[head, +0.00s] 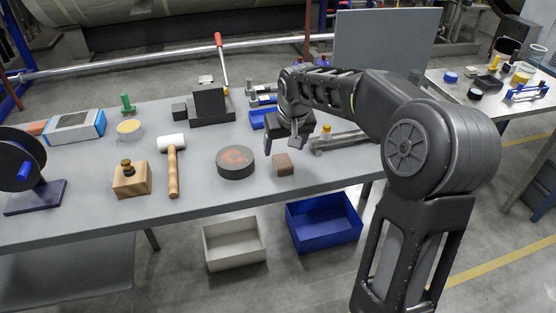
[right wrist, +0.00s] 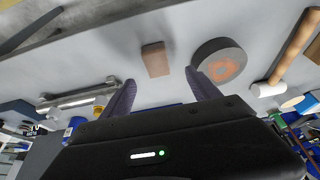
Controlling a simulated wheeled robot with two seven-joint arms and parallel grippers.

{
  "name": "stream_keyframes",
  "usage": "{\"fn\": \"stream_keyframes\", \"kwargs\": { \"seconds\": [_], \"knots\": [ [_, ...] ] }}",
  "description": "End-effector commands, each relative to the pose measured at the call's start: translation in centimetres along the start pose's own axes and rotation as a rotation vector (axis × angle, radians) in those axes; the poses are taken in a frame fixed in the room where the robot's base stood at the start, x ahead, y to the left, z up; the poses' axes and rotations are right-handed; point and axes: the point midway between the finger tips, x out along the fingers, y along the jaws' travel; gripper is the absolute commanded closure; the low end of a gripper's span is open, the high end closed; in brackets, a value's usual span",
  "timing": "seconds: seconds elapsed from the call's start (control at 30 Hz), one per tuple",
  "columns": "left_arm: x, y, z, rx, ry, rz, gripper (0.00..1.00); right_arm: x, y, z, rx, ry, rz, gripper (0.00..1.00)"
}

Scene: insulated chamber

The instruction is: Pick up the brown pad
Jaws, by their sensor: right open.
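The brown pad (head: 283,164) is a small brown block lying on the grey table near its front edge, just right of a dark round disc. It also shows in the right wrist view (right wrist: 155,59), beyond the fingertips and roughly between them. My right gripper (head: 294,147) is open and empty, above and slightly behind the pad. Its two fingers (right wrist: 160,80) point toward the pad without touching it. My left gripper is not in view.
The dark disc (head: 235,162) with an orange mark sits close left of the pad. A mallet (head: 172,167) and wooden block (head: 132,179) lie farther left. A metal bar tool (head: 340,140) lies right. A white bin (head: 235,244) and blue bin (head: 324,222) stand below the table's front.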

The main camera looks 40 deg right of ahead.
Motion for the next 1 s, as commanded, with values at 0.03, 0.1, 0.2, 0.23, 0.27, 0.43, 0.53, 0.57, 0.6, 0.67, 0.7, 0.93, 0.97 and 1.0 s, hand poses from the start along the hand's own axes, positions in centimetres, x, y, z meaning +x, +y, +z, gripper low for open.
{"fn": "stream_keyframes", "kwargs": {
  "seconds": [0.03, 0.1, 0.2, 0.23, 0.27, 0.43, 0.53, 0.57, 0.6, 0.67, 0.7, 0.93, 0.97, 1.0],
  "knots": [
    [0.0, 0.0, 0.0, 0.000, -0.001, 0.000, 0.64, 0.0, 0.0, 0.0, 0.000, 0.000, 0.000, 0.29],
    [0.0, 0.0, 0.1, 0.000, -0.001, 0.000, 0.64, 0.0, 0.0, 0.0, 0.000, 0.000, -0.001, 0.29],
    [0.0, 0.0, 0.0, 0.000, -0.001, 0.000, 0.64, 0.2, 0.0, 0.0, 0.000, -0.001, -0.001, 0.29],
    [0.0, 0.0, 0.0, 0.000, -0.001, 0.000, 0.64, 0.4, 0.0, 0.0, 0.000, -0.001, -0.001, 0.29],
    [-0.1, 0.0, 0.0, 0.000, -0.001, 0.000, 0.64, 0.7, 0.0, 0.1, 0.000, -0.002, -0.001, 0.29],
    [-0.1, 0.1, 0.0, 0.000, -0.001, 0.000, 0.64, 2.4, 0.0, 0.1, 0.000, -0.002, 0.000, 0.29],
    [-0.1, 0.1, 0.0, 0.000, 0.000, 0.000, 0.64, 2.7, 0.0, 0.0, 0.000, 0.000, -0.001, 0.29],
    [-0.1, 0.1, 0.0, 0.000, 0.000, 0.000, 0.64, 2.7, 0.0, 0.0, 0.000, 0.000, -0.001, 0.29],
    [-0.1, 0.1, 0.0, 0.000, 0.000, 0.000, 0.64, 2.7, 0.0, 0.0, 0.000, 0.000, -0.001, 0.29],
    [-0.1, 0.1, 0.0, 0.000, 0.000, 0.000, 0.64, 2.7, 0.0, 0.0, 0.000, 0.000, -0.001, 0.29],
    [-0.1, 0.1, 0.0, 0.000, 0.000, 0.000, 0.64, 2.7, 0.0, 0.0, 0.000, 0.000, -0.001, 0.29],
    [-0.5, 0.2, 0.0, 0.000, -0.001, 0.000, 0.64, 4.1, 0.3, 0.1, 0.000, -0.004, 0.000, 0.29],
    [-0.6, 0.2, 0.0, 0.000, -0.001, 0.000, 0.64, 4.5, 0.3, 0.2, 0.000, -0.004, 0.000, 0.29],
    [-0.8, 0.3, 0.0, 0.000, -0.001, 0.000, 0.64, 5.2, 0.5, 0.2, 0.000, -0.004, 0.000, 0.29]
  ]
}}
